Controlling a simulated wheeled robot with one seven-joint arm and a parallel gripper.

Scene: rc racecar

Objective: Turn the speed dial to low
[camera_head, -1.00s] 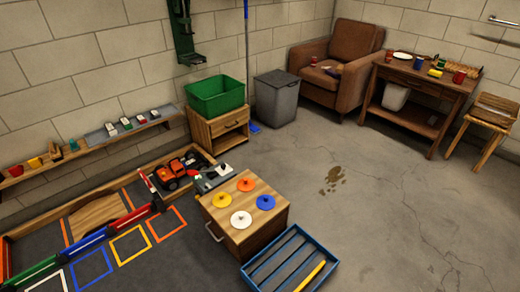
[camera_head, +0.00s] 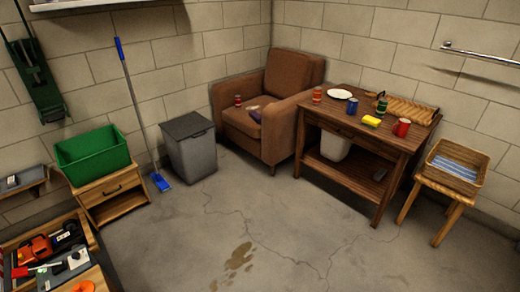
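A grey control panel (camera_head: 55,279) lies at the lower left corner of the head view, beside the orange-red toy car (camera_head: 38,248). A small dark knob on a white patch (camera_head: 77,260) shows on the panel. It may be the speed dial, but its markings and setting are too small to read. A red piece lies at the panel's left side. My gripper is not in view.
A wooden drawer cabinet (camera_head: 118,197) holds a green bin (camera_head: 92,157). A blue broom (camera_head: 160,182), grey trash bin (camera_head: 191,148), brown armchair (camera_head: 285,82), cluttered table (camera_head: 345,120) and stool with basket (camera_head: 450,172) line the walls. The middle floor is open, with a brown stain (camera_head: 238,257).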

